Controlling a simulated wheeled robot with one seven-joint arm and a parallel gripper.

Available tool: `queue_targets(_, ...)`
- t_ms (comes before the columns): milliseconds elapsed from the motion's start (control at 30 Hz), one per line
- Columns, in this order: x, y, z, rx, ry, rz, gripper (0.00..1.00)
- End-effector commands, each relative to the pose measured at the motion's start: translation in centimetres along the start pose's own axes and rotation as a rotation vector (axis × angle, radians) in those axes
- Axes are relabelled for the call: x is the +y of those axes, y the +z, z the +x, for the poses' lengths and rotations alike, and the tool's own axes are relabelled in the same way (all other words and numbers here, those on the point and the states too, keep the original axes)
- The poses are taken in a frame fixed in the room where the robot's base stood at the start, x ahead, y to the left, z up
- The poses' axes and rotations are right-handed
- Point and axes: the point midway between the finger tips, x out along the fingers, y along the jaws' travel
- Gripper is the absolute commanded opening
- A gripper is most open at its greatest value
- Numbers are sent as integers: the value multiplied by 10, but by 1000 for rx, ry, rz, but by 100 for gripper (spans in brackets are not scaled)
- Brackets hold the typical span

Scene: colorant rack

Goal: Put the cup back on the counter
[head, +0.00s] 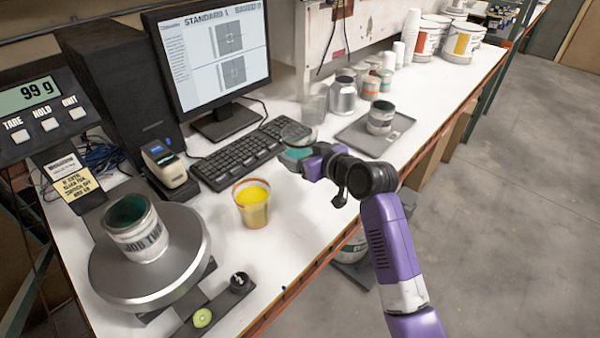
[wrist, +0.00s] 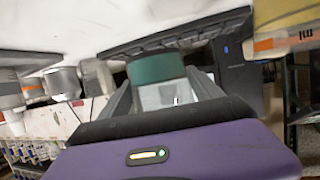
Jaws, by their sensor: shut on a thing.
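My gripper (head: 306,164) is over the counter (head: 330,180), just right of the keyboard. It is shut on a clear cup (head: 297,136) with teal liquid in its lower part. The cup looks roughly upright, and my gripper hides part of it. In the wrist view, the cup with its teal band (wrist: 155,68) is between the two fingers of my gripper (wrist: 165,92). I cannot tell whether its base touches the counter. Another cup (head: 252,204), holding yellow liquid, stands on the counter to the left.
A keyboard (head: 243,153) lies behind and left of the held cup. A scale plate (head: 150,285) carries a can (head: 135,235). A dark tray (head: 352,137) with a can (head: 381,118) is at the right. An empty clear cup (head: 314,103) stands behind. Bare counter lies between the yellow cup and my gripper.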

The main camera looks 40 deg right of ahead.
Motion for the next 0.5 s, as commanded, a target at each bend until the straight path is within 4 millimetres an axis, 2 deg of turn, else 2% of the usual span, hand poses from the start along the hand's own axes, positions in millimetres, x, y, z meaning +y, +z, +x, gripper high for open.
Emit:
queue_targets(100, 0, 18, 6, -2, 1, 1, 21)
queue_targets(333, 0, 33, 12, 0, 0, 1, 21)
queue_targets(500, 0, 56, 20, -1, 0, 2, 21)
